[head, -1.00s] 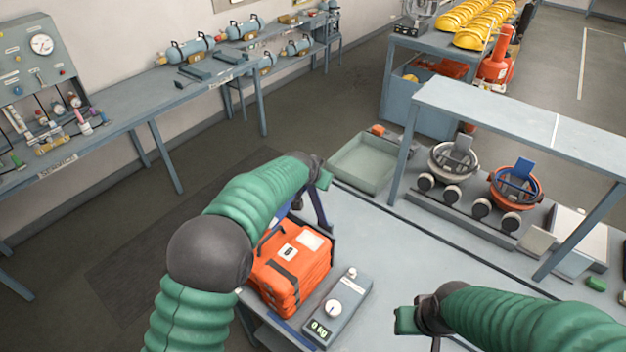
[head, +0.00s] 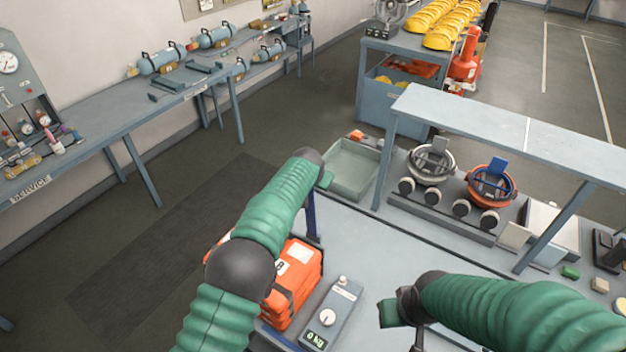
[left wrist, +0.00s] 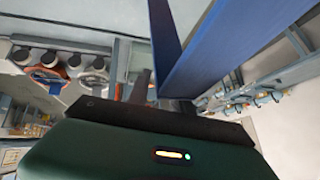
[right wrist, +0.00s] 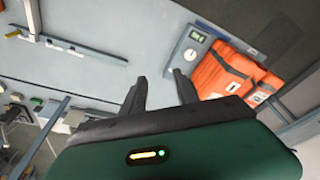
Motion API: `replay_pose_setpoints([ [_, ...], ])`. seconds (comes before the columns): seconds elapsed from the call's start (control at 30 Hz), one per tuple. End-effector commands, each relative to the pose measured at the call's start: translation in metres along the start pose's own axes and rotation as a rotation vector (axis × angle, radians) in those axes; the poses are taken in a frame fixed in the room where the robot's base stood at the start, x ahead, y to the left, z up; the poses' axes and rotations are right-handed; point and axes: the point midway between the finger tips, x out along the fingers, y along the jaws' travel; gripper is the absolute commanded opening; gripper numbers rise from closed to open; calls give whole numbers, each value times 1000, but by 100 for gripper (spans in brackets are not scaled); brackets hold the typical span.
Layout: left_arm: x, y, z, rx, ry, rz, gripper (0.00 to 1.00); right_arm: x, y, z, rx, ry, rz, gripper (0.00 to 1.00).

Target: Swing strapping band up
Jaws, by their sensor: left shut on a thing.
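The blue strapping band (head: 311,217) hangs from my left gripper (head: 325,178) beside the orange case (head: 298,280). In the left wrist view the band (left wrist: 235,45) runs as a wide blue strip from the dark fingers, which are shut on it. The band's lower part is hidden behind my left arm and the case. The case stands on the near-left part of the table; my left arm covers its left side. My right gripper (head: 393,312) is to the right of the case, over the table; in the right wrist view its fingers (right wrist: 160,92) are apart and empty.
A grey scale (head: 332,314) reading 0 kg sits just right of the case. A pale green tray (head: 352,168) is behind my left gripper. A raised shelf (head: 500,125) stands over two round harness units at the right. Bare table lies between.

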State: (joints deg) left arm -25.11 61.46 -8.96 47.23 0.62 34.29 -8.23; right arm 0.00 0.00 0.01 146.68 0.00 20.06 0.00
Motion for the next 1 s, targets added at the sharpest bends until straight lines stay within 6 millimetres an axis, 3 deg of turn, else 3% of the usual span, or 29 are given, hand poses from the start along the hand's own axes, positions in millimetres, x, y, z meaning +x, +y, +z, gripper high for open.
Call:
replay_pose_setpoints([
  [0.03,8,4,13,-1,-28,7,0,1,0,0,0,0,0,36],
  [0.07,8,4,13,-1,-28,7,0,1,0,0,0,0,0,36],
  [0.17,8,4,13,-1,-29,6,0,2,1,-3,-13,9,2,25],
  [0.27,8,4,13,0,-29,7,0,10,4,-24,-107,69,15,12],
  [0.37,8,4,13,0,-29,7,0,26,8,-70,-325,202,50,0],
  [0.47,8,4,13,1,-28,7,0,43,4,-128,-631,389,107,0],
  [0.6,8,4,13,1,-29,7,0,58,-23,-196,-1070,680,215,0],
  [0.7,8,4,13,0,-28,8,0,61,-52,-226,-1349,905,309,0],
  [0.83,8,4,13,0,-29,8,0,57,-89,-238,-1615,1202,453,0],
  [1.0,8,4,13,0,-28,8,0,46,-116,-229,-1756,1478,611,0],
])
